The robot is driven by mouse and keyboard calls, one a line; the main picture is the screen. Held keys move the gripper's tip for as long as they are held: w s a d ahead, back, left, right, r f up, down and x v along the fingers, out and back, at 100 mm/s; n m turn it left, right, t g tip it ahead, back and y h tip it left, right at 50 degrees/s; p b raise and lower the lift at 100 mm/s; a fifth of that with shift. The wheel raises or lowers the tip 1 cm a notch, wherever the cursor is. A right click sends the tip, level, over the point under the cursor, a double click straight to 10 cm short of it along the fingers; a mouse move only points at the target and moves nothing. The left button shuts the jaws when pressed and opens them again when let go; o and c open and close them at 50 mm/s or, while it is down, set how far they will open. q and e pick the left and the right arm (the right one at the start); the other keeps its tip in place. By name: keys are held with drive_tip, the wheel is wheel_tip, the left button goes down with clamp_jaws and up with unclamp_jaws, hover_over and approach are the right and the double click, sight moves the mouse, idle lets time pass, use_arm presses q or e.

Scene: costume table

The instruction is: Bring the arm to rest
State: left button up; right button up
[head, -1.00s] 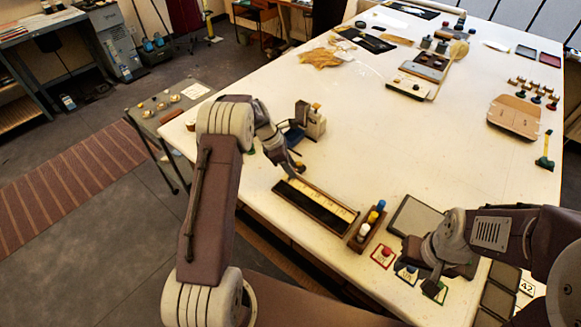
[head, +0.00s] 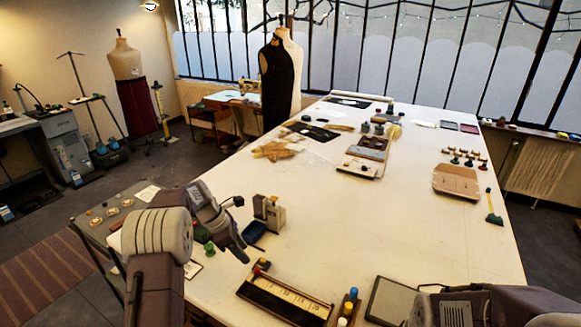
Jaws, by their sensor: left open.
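My left gripper (head: 242,256) hangs over the near left part of the white table (head: 400,229). It is open, and I see nothing between its fingers. A long dark tray with a pale strip (head: 285,300) lies just in front of it, to the lower right. A small beige device (head: 268,212) stands to its upper right, apart from it. My right arm shows only at the lower right corner, and its gripper is below the picture.
A dark blue item (head: 254,232) and a green-topped piece (head: 208,247) are close to my left gripper. A small rack of coloured bottles (head: 347,308) and a dark pad (head: 390,300) lie near the front. The table's middle is clear. Two dress forms (head: 283,75) stand beyond.

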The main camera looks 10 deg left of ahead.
use_arm(q)
drive_tip(key=s+d+r+m+y, duration=0.1)
drive_tip(key=s+d+r+m, duration=0.3)
drive_tip(key=s+d+r, duration=0.35)
drive_tip(key=s+f+m+y, duration=0.1)
drive_tip(key=s+f+m, duration=0.3)
drive_tip(key=s+m, duration=0.4)
drive_tip(key=s+a+f+m+y, duration=0.1)
drive_tip(key=s+f+m+y, duration=0.1)
drive_tip(key=s+f+m, duration=0.3)
drive_tip(key=s+m, duration=0.4)
drive_tip(key=m, duration=0.1)
drive_tip(key=shift+s+a+f+m+g, duration=0.2)
drive_tip(key=shift+s+m+g, duration=0.1)
drive_tip(key=shift+g, duration=0.1)
drive_tip(key=shift+s, duration=0.15)
idle(1.6)
